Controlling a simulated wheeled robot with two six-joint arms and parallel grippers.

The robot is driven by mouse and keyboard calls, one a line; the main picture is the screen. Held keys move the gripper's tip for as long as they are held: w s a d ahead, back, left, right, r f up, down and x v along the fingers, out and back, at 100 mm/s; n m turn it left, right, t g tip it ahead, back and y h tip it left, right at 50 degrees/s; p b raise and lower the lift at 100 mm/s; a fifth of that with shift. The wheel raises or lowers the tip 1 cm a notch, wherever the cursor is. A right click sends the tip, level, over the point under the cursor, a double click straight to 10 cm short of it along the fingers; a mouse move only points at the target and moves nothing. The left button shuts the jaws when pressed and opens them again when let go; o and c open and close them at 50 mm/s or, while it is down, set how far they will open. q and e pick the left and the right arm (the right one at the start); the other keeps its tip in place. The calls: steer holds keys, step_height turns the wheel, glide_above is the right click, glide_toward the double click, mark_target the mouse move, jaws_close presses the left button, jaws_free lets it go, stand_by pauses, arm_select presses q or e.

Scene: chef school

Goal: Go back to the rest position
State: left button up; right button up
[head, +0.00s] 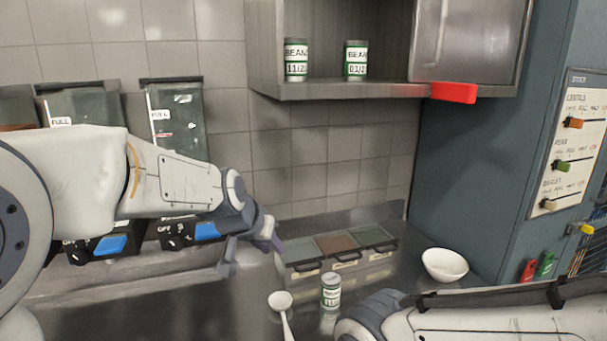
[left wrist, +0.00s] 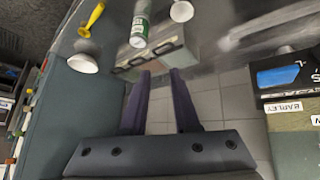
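My left gripper (head: 252,256) hangs over the back of the steel counter, left of the three-section container. In the left wrist view its two dark fingers (left wrist: 160,72) are apart with nothing between them, so it is open and empty. My right arm (head: 480,318) crosses the lower right of the head view. Its gripper is not visible in either view.
A green-and-white can (head: 331,292) stands on the counter beside a white ladle (head: 281,302). Behind is the lidded container (head: 340,262); a white bowl (head: 445,265) is at right. Dispensers (head: 178,120) line the left wall. Two bean cans (head: 296,60) stand on the shelf (head: 340,90).

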arm_select(q)
steer(key=s+a+f+n+g+y, duration=0.1)
steer(key=s+a+f+g, duration=0.1)
steer(key=s+a+f, duration=0.55)
steer(key=s+a+f+n+g+y, duration=0.2)
steer(key=s+a+f, duration=0.2)
steer(key=s+f, duration=0.5)
steer(key=s+d+r+m+g, duration=0.1)
steer(key=s+d+r+m, duration=0.2)
steer(key=s+d, duration=0.3)
steer(key=s+d+r+m+g+h, duration=0.1)
steer(key=s+d+r+m, duration=0.2)
steer(key=s+d, duration=0.4)
steer(key=shift+s+d+r+m+g, duration=0.2)
steer(key=shift+s+r+m+g, duration=0.2)
steer(key=shift+s+m, duration=0.45)
steer(key=shift+w, duration=0.1)
